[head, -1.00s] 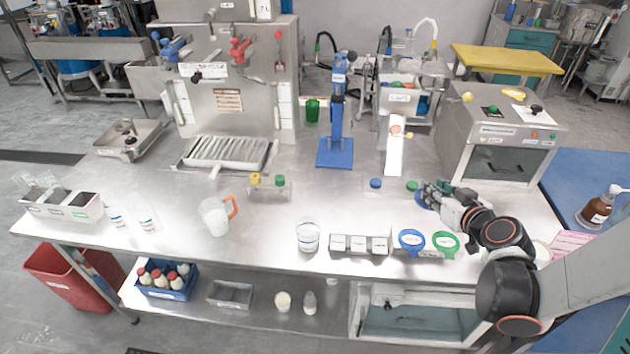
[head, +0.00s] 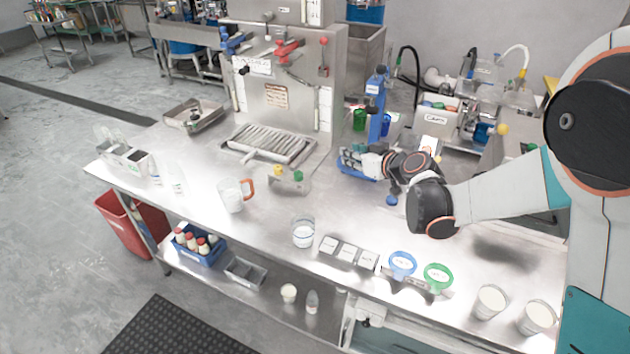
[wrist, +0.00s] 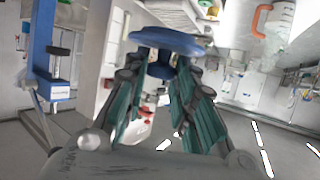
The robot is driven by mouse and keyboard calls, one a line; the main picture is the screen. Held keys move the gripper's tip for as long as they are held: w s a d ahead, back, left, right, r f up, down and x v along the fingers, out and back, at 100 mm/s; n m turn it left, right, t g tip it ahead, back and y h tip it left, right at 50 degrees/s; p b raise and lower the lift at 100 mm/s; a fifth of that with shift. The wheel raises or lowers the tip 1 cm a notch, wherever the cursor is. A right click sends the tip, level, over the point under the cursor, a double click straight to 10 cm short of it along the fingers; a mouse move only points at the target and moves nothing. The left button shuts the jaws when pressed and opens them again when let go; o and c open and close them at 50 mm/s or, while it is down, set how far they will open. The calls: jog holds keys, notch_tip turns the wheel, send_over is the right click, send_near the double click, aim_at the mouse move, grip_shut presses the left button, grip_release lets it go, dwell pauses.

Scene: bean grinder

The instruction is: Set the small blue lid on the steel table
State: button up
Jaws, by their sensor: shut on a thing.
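The small blue lid (wrist: 166,41) is a round blue disc with a short stem under it in the wrist view. My gripper (wrist: 163,62) is shut on that stem, with a teal finger on each side. In the head view my gripper (head: 352,156) is over the steel table (head: 265,215), in front of the blue stand (head: 377,105). There the held lid cannot be told apart from the stand's blue base. I cannot tell the gap between lid and table.
A small blue round piece (head: 391,200) lies on the table just under my arm. A holder with yellow and green knobs (head: 288,180) and a pitcher with an orange handle (head: 232,195) stand to the left. Open steel lies between these and the beaker (head: 303,232).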

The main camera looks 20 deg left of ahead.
jog(key=a+n+g, duration=0.1)
jog(key=a, duration=0.5)
jog(key=shift+y, duration=0.3)
jog(key=f+b, duration=0.1)
jog(key=f, duration=0.4)
jog(key=f+b, duration=0.2)
jog(key=f, duration=0.2)
jog(key=f+b, duration=0.1)
jog(key=f, duration=0.4)
jog(key=shift+s+a+f, duration=0.1)
jog(key=shift+s+f, duration=0.2)
jog(key=shift+s, duration=0.05)
jog(key=shift+f+b, duration=0.95)
jog(key=shift+f, duration=1.35)
jog(key=shift+f, duration=0.15)
jog(key=o, duration=0.8)
